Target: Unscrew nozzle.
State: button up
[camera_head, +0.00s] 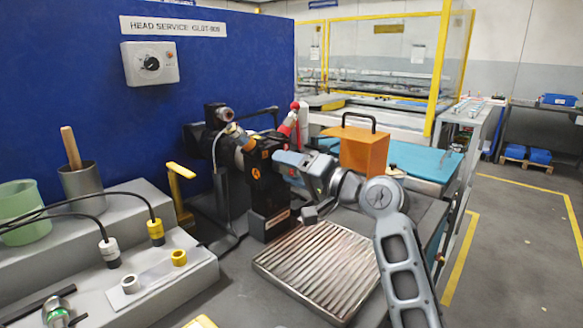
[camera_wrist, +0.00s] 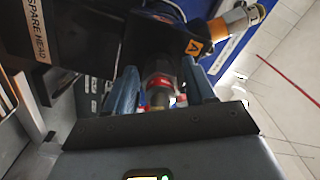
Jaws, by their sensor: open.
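The black machine head (camera_head: 258,165) with orange labels stands upright at the middle of the bench. It also fills the upper part of the wrist view (camera_wrist: 85,30), with a "SPARE HEAD" label on its left. A metal nozzle-like part (camera_wrist: 158,82) with a red band sticks out from the head towards my wrist camera. My gripper (camera_head: 287,160) reaches in from the right at the head. In the wrist view, its two blue fingers (camera_wrist: 160,90) are open, one on each side of that part. I cannot tell whether either finger touches it. In the head view the gripper hides this part.
A ribbed metal tray (camera_head: 318,268) lies in front of the head. An orange box (camera_head: 364,150) with a black handle stands behind my arm. A grey stand with cabled connectors (camera_head: 156,232) and rings is at left. A blue panel (camera_head: 215,70) closes the back.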

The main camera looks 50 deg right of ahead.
jog(key=shift+s, duration=0.1)
dwell(0.5)
jog(key=shift+s, duration=0.75)
jog(key=shift+r+m+p, duration=0.15)
jog(key=shift+m+p, duration=0.15)
jog(key=shift+p, duration=0.5)
jog(key=shift+m+p, duration=0.6)
jog(key=shift+p, duration=0.05)
jog(key=shift+m+p, duration=0.5)
jog(key=shift+p, duration=0.2)
jog(key=shift+m+p, duration=1.1)
jog(key=shift+p, duration=0.25)
jog(key=shift+m+p, duration=1.2)
jog(key=shift+p, duration=0.15)
jog(key=shift+m+p, duration=0.5)
jog(key=shift+p, duration=0.15)
